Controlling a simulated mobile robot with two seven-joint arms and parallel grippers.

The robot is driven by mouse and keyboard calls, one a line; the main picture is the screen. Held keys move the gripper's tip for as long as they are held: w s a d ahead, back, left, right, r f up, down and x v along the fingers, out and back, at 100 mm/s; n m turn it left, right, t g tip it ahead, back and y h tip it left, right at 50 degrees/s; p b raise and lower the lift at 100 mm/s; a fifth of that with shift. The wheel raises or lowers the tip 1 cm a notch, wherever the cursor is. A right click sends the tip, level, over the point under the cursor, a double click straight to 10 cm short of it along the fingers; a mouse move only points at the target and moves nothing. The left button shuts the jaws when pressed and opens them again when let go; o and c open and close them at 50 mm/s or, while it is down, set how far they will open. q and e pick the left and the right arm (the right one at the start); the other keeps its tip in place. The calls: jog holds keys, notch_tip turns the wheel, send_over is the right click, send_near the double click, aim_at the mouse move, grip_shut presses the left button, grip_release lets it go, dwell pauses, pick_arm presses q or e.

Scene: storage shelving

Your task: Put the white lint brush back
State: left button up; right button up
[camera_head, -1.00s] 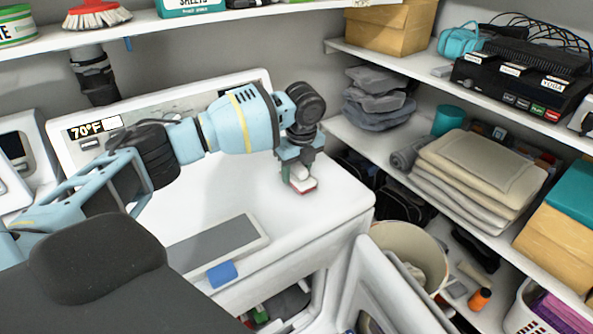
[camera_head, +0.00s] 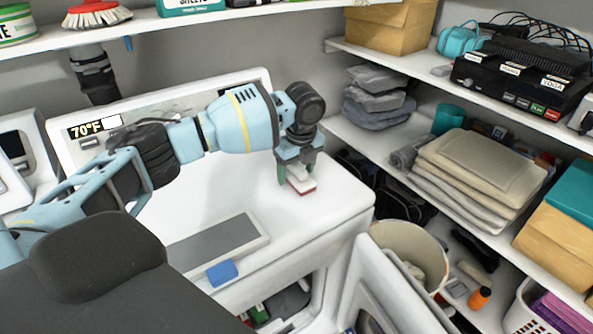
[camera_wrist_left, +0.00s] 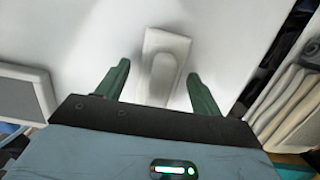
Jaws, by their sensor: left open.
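The white lint brush (camera_head: 301,183), with a red underside edge, lies on the white top of the washing machine (camera_head: 340,205), near its right end. My left gripper (camera_head: 297,173) points down over the brush. Its two green fingers are apart, one on either side of the brush. In the left wrist view the brush (camera_wrist_left: 165,62) is a pale oblong shape between and beyond the open fingertips of my left gripper (camera_wrist_left: 158,70). Clear gaps show between the fingers and the brush there. My right gripper is not in view.
Shelves on the right hold folded towels (camera_head: 480,170), cardboard boxes and a black device (camera_head: 520,85). A bucket (camera_head: 410,245) stands low by an open white door.

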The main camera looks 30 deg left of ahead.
aim_at(301, 168)
pick_arm(q)
notch_tip(301, 168, up, 12)
jog(key=d, duration=0.1)
jog(key=shift+s+d+p, duration=0.3)
jog(key=shift+s+d, duration=0.05)
jog(key=shift+f, duration=0.2)
